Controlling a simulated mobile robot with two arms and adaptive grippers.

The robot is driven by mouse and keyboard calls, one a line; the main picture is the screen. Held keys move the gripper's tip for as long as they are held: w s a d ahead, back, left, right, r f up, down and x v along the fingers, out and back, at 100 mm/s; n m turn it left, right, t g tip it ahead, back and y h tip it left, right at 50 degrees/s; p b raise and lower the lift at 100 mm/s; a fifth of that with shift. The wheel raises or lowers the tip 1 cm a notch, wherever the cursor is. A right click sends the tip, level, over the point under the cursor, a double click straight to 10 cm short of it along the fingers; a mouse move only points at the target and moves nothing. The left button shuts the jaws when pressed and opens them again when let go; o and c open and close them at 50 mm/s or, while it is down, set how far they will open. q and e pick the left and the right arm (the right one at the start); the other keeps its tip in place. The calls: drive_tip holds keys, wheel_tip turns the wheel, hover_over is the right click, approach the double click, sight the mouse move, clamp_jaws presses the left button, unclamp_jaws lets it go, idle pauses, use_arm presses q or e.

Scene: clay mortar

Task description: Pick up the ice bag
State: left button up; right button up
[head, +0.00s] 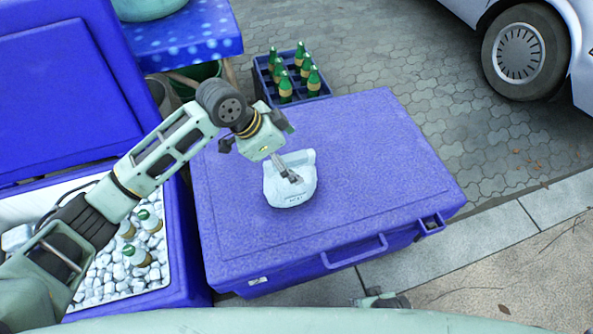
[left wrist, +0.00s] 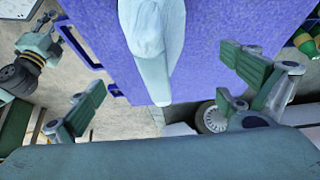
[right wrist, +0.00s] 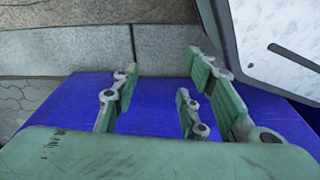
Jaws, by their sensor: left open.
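The ice bag (head: 290,186) is a white pouch with dark lettering on its lower front. It rests on the lid of the closed blue cooler (head: 345,140). My left gripper (head: 258,163) is over the bag's upper left part, with its fingers apart. In the left wrist view, the pale bag (left wrist: 155,40) lies between the spread fingers of the left gripper (left wrist: 165,92), with a visible gap on both sides. My right gripper (right wrist: 162,85) is open and empty in the right wrist view, with a blue surface behind it. A small part of it shows at the head view's bottom edge.
An open blue cooler (head: 183,270) with ice and bottles stands at the left. A crate of green bottles (head: 290,78) is behind the closed cooler. A blue spotted table (head: 190,38) stands at the back left. A car (head: 545,35) is at the top right. The lid's right side is clear.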

sight(299, 168)
use_arm(q)
drive_tip(key=shift+s+d+f, duration=0.1)
drive_tip(key=shift+d+f, duration=0.05)
drive_tip(key=shift+f, duration=0.3)
drive_tip(key=shift+s+d+f, duration=0.1)
drive_tip(key=shift+d+f, duration=0.05)
drive_tip(key=shift+f, duration=0.25)
drive_tip(key=x, duration=0.2)
drive_tip(key=b+x, duration=0.1)
drive_tip(key=x, duration=0.1)
drive_tip(key=shift+w+a+f, duration=0.1)
drive_tip(key=shift+a+f, duration=0.1)
drive_tip(key=shift+f, duration=0.3)
use_arm(e)
drive_tip(key=r, duration=0.1)
drive_tip(key=w+r, duration=0.1)
drive_tip(key=r, duration=0.1)
drive_tip(key=w+r, duration=0.1)
drive_tip(key=r, duration=0.1)
drive_tip(key=shift+w+a, duration=0.15)
drive_tip(key=shift+a, duration=0.1)
use_arm(q)
drive_tip(key=shift+c, duration=0.3)
drive_tip(key=c, duration=2.1)
drive_tip(key=shift+w+d, duration=0.1)
drive_tip(key=shift+w, duration=0.05)
drive_tip(key=shift+c, duration=0.3)
